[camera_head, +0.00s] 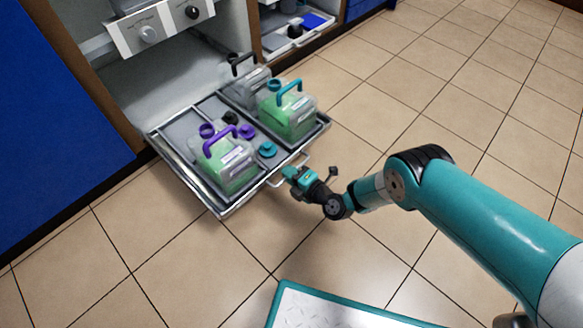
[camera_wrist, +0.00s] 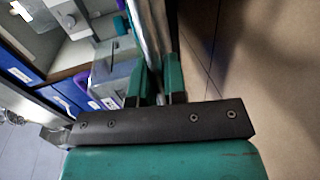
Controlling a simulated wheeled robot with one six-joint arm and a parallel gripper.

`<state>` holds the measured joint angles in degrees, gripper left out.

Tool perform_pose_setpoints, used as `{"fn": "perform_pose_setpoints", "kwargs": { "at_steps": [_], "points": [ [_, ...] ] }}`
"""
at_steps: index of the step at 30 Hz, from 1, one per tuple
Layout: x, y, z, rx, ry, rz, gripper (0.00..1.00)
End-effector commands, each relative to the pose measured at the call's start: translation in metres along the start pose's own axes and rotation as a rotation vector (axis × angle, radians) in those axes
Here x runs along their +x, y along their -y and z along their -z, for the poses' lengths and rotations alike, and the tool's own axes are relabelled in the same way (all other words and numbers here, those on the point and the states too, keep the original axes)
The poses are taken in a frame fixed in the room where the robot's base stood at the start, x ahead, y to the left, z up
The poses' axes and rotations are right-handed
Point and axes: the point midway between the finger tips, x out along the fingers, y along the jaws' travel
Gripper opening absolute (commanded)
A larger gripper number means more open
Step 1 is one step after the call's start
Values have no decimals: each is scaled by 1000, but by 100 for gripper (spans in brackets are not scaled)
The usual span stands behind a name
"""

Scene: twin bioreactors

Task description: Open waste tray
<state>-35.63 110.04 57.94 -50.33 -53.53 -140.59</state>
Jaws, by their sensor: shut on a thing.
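The waste tray (camera_head: 240,200) is a metal-rimmed drawer, pulled well out of the open cabinet, low over the floor. Its front bar handle (camera_head: 306,157) faces the open floor. My gripper (camera_head: 288,172) is at the front edge, shut on that handle. In the wrist view its two teal fingers (camera_wrist: 160,86) close about the metal bar; the exact contact is partly hidden. On the tray stand a purple-handled bottle (camera_head: 230,167) with green liquid, a teal-handled bottle (camera_head: 289,115) with green liquid, and a black-handled greyish bottle (camera_head: 243,92).
Loose purple (camera_head: 247,132) and teal (camera_head: 267,150) caps lie on the tray. Blue cabinet doors (camera_head: 60,130) stand at left. A second cabinet bay (camera_head: 300,35) is behind. Tiled floor (camera_head: 470,90) is clear right of the tray. A teal-edged plate (camera_head: 330,310) is at the bottom.

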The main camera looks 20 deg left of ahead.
Motion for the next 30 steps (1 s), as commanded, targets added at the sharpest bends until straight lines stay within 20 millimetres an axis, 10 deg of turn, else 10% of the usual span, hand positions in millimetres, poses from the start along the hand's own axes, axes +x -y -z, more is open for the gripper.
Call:
{"fn": "perform_pose_setpoints", "kwargs": {
  "at_steps": [7,11,30],
  "points": [
    [0,1,8,6,-18,4,0],
    [0,1,6,6,-15,3,36],
    [-27,-5,2,7,-4,5,36]
  ]
}}
